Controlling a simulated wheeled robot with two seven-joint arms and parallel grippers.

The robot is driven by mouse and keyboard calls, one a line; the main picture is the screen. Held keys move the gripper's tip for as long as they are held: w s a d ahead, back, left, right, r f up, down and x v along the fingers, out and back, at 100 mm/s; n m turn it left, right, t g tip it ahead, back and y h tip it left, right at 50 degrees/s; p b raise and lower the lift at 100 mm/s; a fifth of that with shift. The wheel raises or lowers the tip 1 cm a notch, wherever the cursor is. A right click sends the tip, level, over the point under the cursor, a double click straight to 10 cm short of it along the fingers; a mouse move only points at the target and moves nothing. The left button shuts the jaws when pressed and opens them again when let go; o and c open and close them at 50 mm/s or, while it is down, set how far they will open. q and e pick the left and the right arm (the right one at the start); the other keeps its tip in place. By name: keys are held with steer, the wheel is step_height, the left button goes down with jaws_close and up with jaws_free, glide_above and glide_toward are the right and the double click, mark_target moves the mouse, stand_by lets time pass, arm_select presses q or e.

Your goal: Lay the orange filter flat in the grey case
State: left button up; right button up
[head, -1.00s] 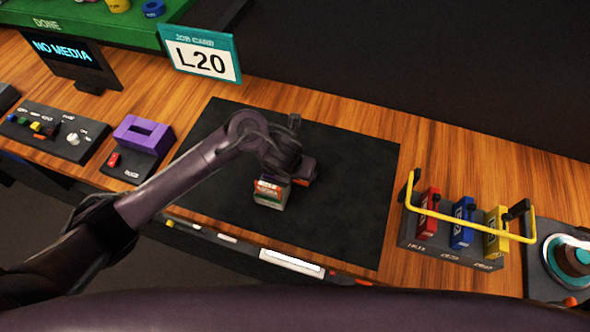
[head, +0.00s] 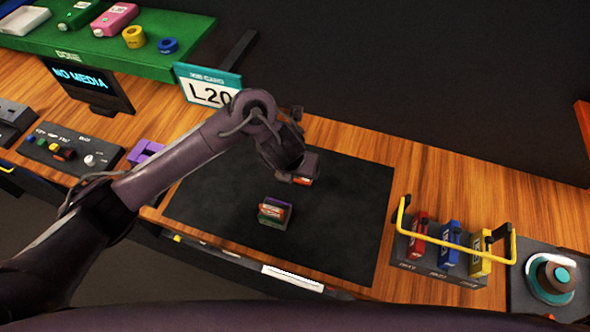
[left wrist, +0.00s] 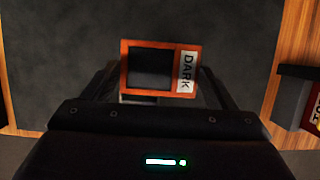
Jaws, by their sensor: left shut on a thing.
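The orange filter (left wrist: 160,70) is a square orange frame with a dark pane and a white "DARK" label in the left wrist view. My left gripper (head: 303,178) is shut on it above the black mat; only a small orange edge shows below the jaws in the head view. A small open-looking box (head: 272,222) stands on the mat, below and left of the gripper and apart from it. Purple, orange-red and green parts show in it, too small to tell apart. I cannot make out a clearly grey case. My right gripper is not in view.
The mat (head: 340,220) is clear around the small box. To the right stand red (head: 417,240), blue (head: 449,240) and yellow (head: 481,250) blocks behind a yellow bar. A purple holder (head: 147,150) and button panel (head: 65,148) lie left. A green tray (head: 180,27) is at the back.

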arm_select(q)
step_height(320, 180, up, 4)
steer(key=shift+w+f+p, duration=0.1)
steer(key=shift+f+p, duration=0.15)
steer(key=shift+p, duration=0.4)
steer(key=shift+f+b, duration=0.25)
steer(key=shift+b, duration=0.5)
steer(key=shift+r+b, duration=0.3)
steer(key=shift+r, duration=0.55)
steer(key=shift+r+p, duration=0.3)
steer(key=shift+r, duration=0.65)
steer(key=shift+a+n+y+b, duration=0.3)
steer(key=shift+a+n+b, duration=0.1)
steer(key=shift+n, duration=0.3)
steer(key=s+a+f+m+g+b, duration=0.2)
steer(key=a+m, duration=0.4)
steer(key=m, duration=0.5)
steer(key=s+a+f+m+g+b, duration=0.3)
steer(key=s+a+m+g+b, duration=0.1)
steer(key=m, duration=0.7)
steer(key=s+a+f+m+g+b, duration=0.2)
steer(key=a+m+b, duration=0.5)
steer(key=m, duration=0.4)
steer(key=shift+s+a+f+m+g+y, duration=0.35)
steer(key=shift+s+f+m+g+y, duration=0.05)
steer(key=shift+s+f, duration=0.15)
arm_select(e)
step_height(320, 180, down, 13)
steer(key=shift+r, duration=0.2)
